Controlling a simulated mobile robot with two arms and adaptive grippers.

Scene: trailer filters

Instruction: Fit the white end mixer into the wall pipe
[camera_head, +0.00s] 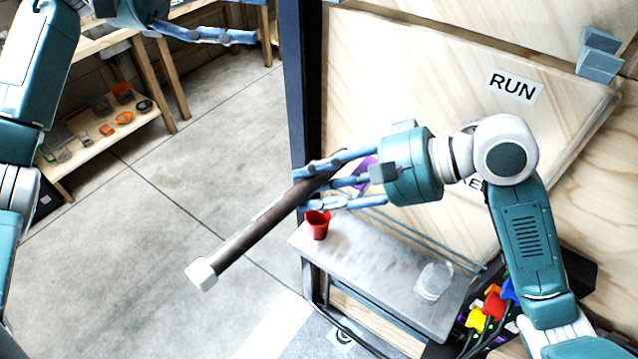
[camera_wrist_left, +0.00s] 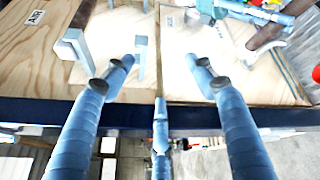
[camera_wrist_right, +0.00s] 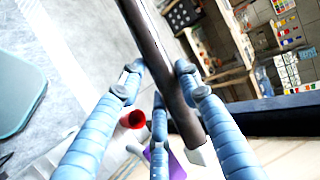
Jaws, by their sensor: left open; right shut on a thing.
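The mixer is a long dark brown tube (camera_head: 254,232) with a white block end (camera_head: 201,274). My right gripper (camera_head: 312,184) is shut on its upper part. The tube slants down to the left in the head view, with its white end free in the air. The right wrist view shows the tube (camera_wrist_right: 165,70) between the fingers, with a pale end (camera_wrist_right: 204,154) at lower right. The tube also shows in the left wrist view (camera_wrist_left: 268,32). My left gripper (camera_wrist_left: 162,82) is open and empty, facing a wooden panel. I cannot clearly make out the wall pipe.
A metal bench (camera_head: 372,268) holds a red cup (camera_head: 317,224) and a clear jar (camera_head: 434,281). The floor (camera_head: 190,190) at left is clear.

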